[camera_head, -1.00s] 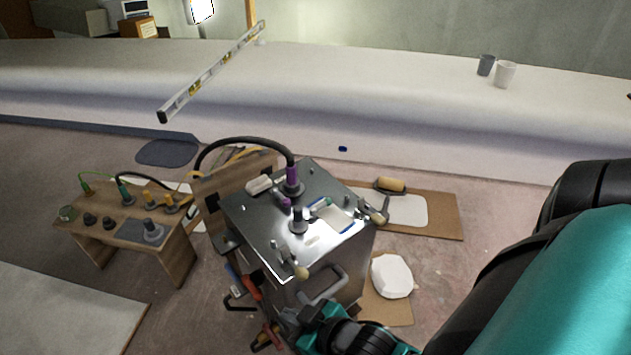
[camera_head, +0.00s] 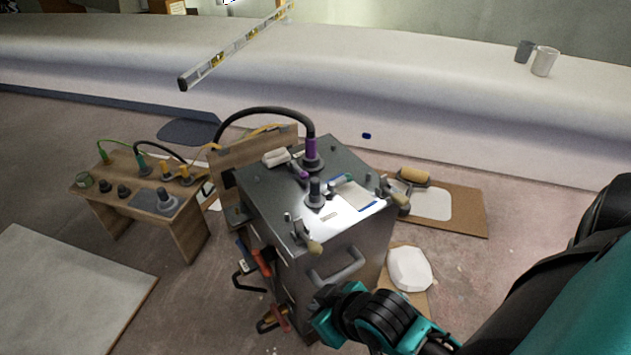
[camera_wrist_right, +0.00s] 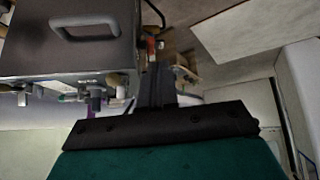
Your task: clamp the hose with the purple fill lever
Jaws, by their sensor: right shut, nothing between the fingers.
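A black hose (camera_head: 262,112) arcs from behind a wooden board to an upright fitting with a purple collar (camera_head: 310,147) on top of the metal cabinet (camera_head: 262,205). A small purple lever (camera_head: 300,173) sits at the base of that fitting; whether it is clamped cannot be told. Purple parts also show small in the right wrist view (camera_wrist_right: 95,103). My right gripper (camera_head: 322,312) is in front of the cabinet, below its top and near the front handle, apart from the lever. Its fingers are shut and empty in the right wrist view (camera_wrist_right: 154,80). My left gripper is not in view.
A black-capped post (camera_head: 315,190) and a wooden-knobbed clamp (camera_head: 308,243) stand on the cabinet top. A grey handle (camera_head: 338,266) projects from its front. Red-handled tools (camera_head: 262,260) hang at its left side. A small wooden bench (camera_head: 190,222) with fittings stands left.

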